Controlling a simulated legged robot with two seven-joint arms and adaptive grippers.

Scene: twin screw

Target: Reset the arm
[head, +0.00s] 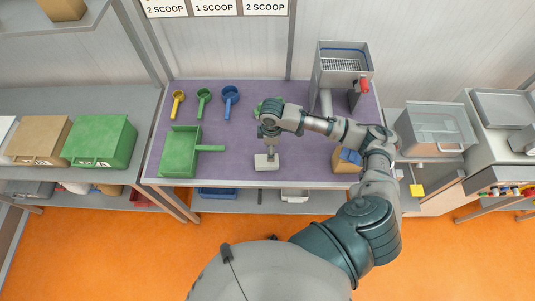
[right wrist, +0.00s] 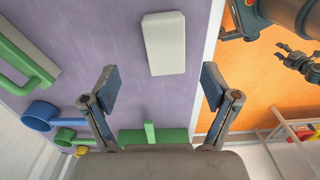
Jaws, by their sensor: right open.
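My right arm reaches over the purple-topped table (head: 235,165) in the head view. Its gripper (head: 269,146) points down near a small white block (head: 266,162) lying on the table. In the right wrist view the right gripper (right wrist: 160,90) is open, with nothing between its fingers. The white block (right wrist: 164,43) lies beyond the fingertips, apart from them. What looks like my left gripper (right wrist: 298,62) shows small at the right edge of the right wrist view, over the orange floor. Its jaw opening is unclear. The head view does not show it.
A green tray (head: 180,152) with a handle stands at the table's left. Yellow (head: 178,103), green (head: 204,98) and blue (head: 231,95) scoops lie behind it. A metal hopper machine (head: 342,70) stands back right. The arm partly hides a green object (head: 262,104) and a cardboard box (head: 347,160).

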